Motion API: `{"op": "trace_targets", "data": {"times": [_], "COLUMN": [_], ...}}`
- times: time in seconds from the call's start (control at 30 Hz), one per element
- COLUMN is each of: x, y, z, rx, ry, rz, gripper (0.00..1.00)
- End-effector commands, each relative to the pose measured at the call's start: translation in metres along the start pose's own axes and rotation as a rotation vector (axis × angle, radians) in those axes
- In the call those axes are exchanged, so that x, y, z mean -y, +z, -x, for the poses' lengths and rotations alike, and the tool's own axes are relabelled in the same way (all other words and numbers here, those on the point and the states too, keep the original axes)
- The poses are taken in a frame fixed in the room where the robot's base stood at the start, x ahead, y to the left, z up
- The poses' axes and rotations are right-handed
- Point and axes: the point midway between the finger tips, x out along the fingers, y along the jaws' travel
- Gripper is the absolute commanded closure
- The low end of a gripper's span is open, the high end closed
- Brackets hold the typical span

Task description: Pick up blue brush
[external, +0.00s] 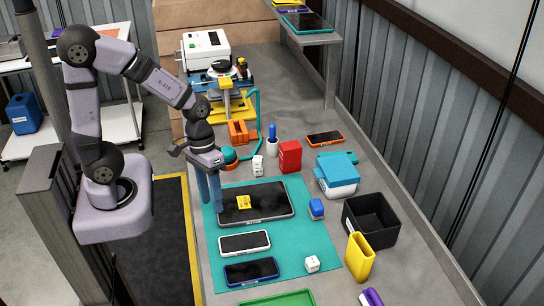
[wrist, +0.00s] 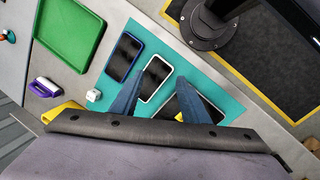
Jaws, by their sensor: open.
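A small blue piece (external: 316,209), which looks like a brush, stands at the right edge of the teal mat (external: 312,243), beside the large tablet. A thin blue-topped tool (external: 272,132) also stands in a small white cup further back; I cannot tell for sure which is the brush. My gripper (external: 211,207) is open and empty, its two blue fingers pointing down at the mat's left edge, left of the tablet and apart from both blue things. In the wrist view my gripper (wrist: 157,92) shows spread fingers over the mat; neither blue thing is visible there.
The large tablet (external: 270,205) carries a yellow piece (external: 244,202). White (external: 244,241) and blue (external: 251,270) phones lie in front. A black bin (external: 371,218), yellow holder (external: 359,257) and teal-white box (external: 337,175) stand right. A green tray (wrist: 69,33) is at the near end.

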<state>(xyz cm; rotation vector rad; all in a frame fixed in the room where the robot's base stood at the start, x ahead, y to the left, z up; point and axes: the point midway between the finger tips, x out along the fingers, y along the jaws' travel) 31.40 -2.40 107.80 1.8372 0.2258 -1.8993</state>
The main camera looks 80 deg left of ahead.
Motion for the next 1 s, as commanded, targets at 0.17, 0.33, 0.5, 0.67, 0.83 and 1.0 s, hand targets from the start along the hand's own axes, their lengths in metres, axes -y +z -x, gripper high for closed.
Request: {"op": "trace_targets", "data": {"times": [0.17,0.33,0.5,0.67,0.83,1.0], "x": [-0.024,-0.035,-0.012,0.048,0.132,0.197], "y": [-0.057,-0.134,-0.227,-0.31,-0.368,-0.393], "z": [-0.035,-0.038,-0.023,0.004,0.036,0.059], "rx": [0.028,0.051,0.066,0.074,0.073,0.069], "ry": [0.266,0.564,0.904,1.266,1.632,1.886], "rz": [0.472,0.897,1.279,1.579,1.781,1.869], "gripper": [0.58,0.58,0.58,0.58,0.58,0.58]}}
